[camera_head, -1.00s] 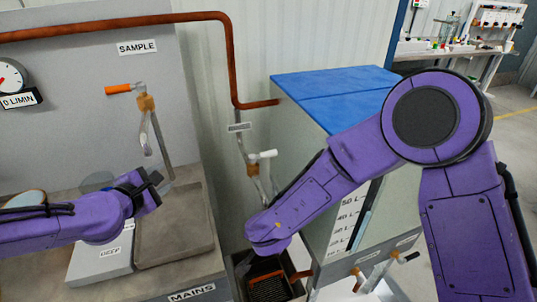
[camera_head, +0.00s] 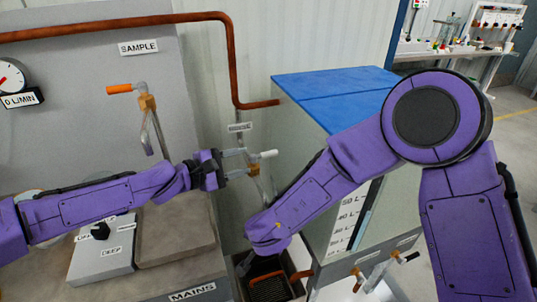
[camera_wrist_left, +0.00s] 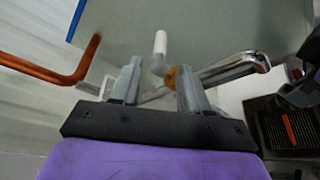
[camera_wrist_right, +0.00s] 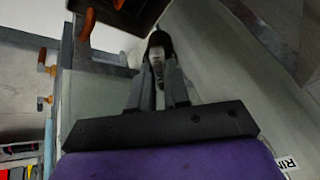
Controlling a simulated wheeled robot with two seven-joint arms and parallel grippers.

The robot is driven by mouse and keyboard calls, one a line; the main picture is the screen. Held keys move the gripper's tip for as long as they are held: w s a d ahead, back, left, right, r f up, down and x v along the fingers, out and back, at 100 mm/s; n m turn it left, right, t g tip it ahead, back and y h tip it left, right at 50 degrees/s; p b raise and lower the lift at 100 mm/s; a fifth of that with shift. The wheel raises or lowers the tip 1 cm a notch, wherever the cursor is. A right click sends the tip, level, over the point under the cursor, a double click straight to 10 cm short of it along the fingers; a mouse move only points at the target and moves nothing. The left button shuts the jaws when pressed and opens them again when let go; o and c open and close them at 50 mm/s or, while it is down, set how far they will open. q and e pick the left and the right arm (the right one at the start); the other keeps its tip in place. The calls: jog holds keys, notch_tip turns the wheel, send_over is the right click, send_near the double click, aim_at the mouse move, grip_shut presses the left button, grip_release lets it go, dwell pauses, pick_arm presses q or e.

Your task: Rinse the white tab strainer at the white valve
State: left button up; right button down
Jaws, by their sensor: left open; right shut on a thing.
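The white valve handle (camera_head: 268,154) sits on a pipe with a brass fitting by the blue-topped tank. In the left wrist view the white handle (camera_wrist_left: 160,42) lies just beyond my open left gripper (camera_wrist_left: 156,72), with the brass fitting near the right finger. In the head view my left gripper (camera_head: 236,164) reaches this pipe from the left. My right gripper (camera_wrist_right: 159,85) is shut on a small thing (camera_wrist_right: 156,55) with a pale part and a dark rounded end. I cannot tell whether this is the white tab strainer. In the head view my right forearm hides most of it.
A grated drain (camera_head: 270,287) lies below the valve. The blue-topped tank (camera_head: 335,85) stands to the right. A copper pipe (camera_head: 232,65) runs down the wall to the tank.

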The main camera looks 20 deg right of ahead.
aim_at(261, 156)
pick_arm(q)
jog(key=x, duration=1)
jog(key=shift+d+f, duration=0.1)
jog(key=shift+d, duration=0.15)
grip_shut()
